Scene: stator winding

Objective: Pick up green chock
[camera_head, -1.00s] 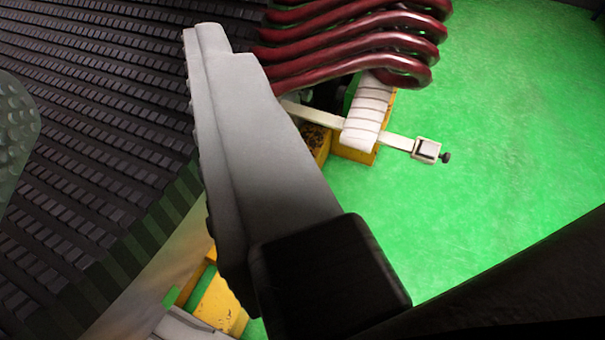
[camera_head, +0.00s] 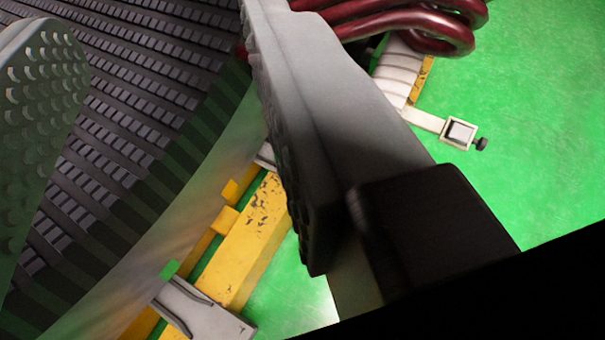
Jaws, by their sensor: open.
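My gripper (camera_head: 165,75) is open, with its two dimpled finger pads far apart and nothing between them. One finger (camera_head: 42,140) is at the left edge and the other (camera_head: 315,130) crosses the middle of the view. Dark ribbed stator rows (camera_head: 150,70) show behind the gap. I cannot make out a green chock for certain. A small green patch (camera_head: 168,270) shows at the stator's lower rim, beside a white bracket. I cannot tell whether it is a chock or floor. The right finger hides part of the scene.
Dark red coil loops (camera_head: 430,30) stand out at the top right. A white wrapped block and a white clamp (camera_head: 460,133) lie below them. A yellow scuffed beam (camera_head: 245,240) and the white bracket (camera_head: 200,310) lie under the stator rim. Green floor (camera_head: 540,120) is clear at right.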

